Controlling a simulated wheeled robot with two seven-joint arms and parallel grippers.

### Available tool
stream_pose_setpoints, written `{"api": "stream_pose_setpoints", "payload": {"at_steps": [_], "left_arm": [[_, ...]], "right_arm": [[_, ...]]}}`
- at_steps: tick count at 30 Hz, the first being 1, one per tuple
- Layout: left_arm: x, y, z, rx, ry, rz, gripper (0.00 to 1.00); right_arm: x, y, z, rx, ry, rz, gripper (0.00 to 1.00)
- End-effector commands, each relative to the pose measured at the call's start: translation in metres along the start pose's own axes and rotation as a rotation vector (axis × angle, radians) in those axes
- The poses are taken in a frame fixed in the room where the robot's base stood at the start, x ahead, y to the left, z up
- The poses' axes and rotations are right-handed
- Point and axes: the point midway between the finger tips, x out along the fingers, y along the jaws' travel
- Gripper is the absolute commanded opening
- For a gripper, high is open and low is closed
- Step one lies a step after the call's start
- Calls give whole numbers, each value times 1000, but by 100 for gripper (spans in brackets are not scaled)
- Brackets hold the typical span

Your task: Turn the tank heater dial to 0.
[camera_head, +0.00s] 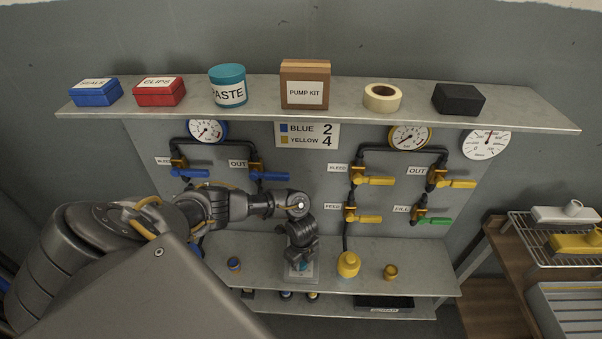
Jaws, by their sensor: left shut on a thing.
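My left gripper (302,262) reaches down to the middle of the lower shelf, over a small pale box or plate (292,271). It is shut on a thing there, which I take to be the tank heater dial. The gripper hides the dial, so its pointer and setting cannot be read. My right gripper is not in view.
Blue-handled valves (270,176) are behind my arm; yellow-handled valves (375,180) and a green one (435,221) are at right. A yellow jar (348,264) stands right of the gripper. The upper shelf (340,104) holds boxes, a tub and tape. A wire rack (545,262) is far right.

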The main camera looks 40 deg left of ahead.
Motion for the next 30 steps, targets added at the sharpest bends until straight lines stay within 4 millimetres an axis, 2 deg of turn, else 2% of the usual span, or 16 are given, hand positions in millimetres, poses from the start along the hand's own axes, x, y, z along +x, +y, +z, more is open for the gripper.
{"api": "stream_pose_setpoints", "payload": {"at_steps": [2, 3, 7, 15, 19, 30], "left_arm": [[2, 3, 0, 1, -1, 7, 11], [2, 3, 0, 1, -1, 7, 38], [1, 2, 0, 1, -1, 5, 55], [0, 0, 0, 1, 0, 2, 55], [-10, 0, 0, 2, 0, 0, 55], [-79, 0, 0, 3, -1, -2, 55]], "right_arm": [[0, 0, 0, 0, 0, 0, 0], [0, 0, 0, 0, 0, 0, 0], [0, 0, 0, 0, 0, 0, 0], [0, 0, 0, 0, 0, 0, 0], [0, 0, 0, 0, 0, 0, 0], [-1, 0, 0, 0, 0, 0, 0]]}}
